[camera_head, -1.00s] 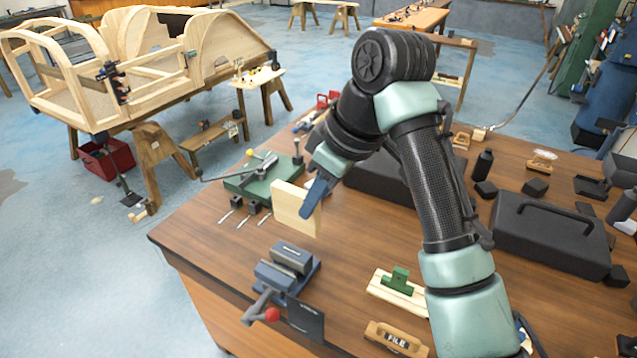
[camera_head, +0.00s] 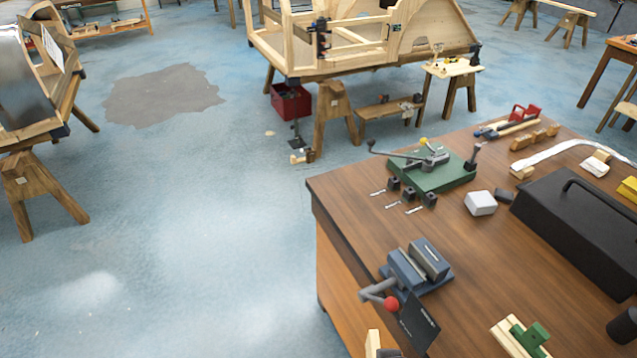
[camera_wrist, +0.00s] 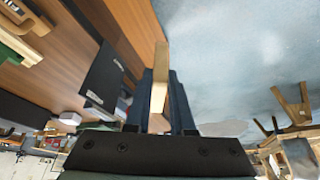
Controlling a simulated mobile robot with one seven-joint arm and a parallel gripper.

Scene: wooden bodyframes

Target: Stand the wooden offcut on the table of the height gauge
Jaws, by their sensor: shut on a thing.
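The wooden offcut (camera_wrist: 158,88) is a thin pale slab, seen nearly edge-on in the wrist view. My gripper (camera_wrist: 163,78) is shut on it, with a blue-grey finger on each side. A pale wooden edge (camera_head: 373,343) at the bottom of the head view looks like the same offcut, largely cut off by the frame. I cannot clearly identify the height gauge or its table in either view.
The workbench (camera_head: 480,250) carries a blue-grey vise (camera_head: 415,268), a green lever tool (camera_head: 435,172), a white block (camera_head: 480,203) and a black case (camera_head: 580,235). Open floor (camera_head: 190,240) lies to the left, with a wooden sawhorse (camera_head: 35,190) at far left.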

